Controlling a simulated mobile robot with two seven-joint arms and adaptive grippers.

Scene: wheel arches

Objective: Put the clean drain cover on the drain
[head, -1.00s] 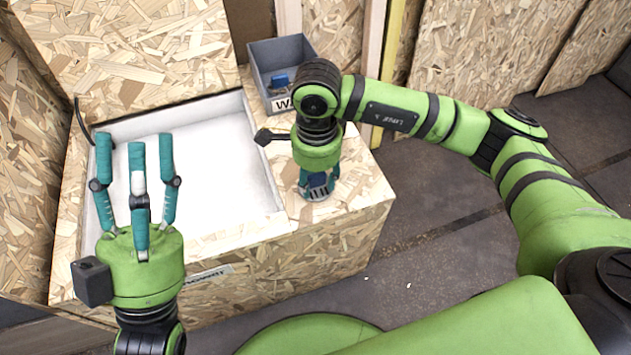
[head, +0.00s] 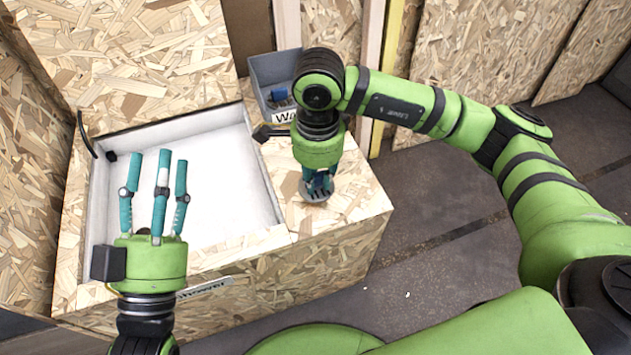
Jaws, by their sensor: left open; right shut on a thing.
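A round grey slotted drain cover (head: 317,197) is under my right gripper (head: 319,184), over the wooden ledge right of the shower tray. My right gripper points down and is shut on the cover; its fingers partly hide it. I cannot tell whether the cover touches the ledge. My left gripper (head: 158,185) is open and empty, fingers spread, above the white shower tray (head: 225,165). A small black piece (head: 111,156) shows at the tray's far left corner. I cannot make out the drain; my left gripper hides part of the tray.
A grey bin (head: 270,72) with a partly hidden label and blue and dark items inside stands behind my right gripper. A black hose (head: 86,135) curves over the tray's left edge. Chipboard walls (head: 150,60) close off the back and left.

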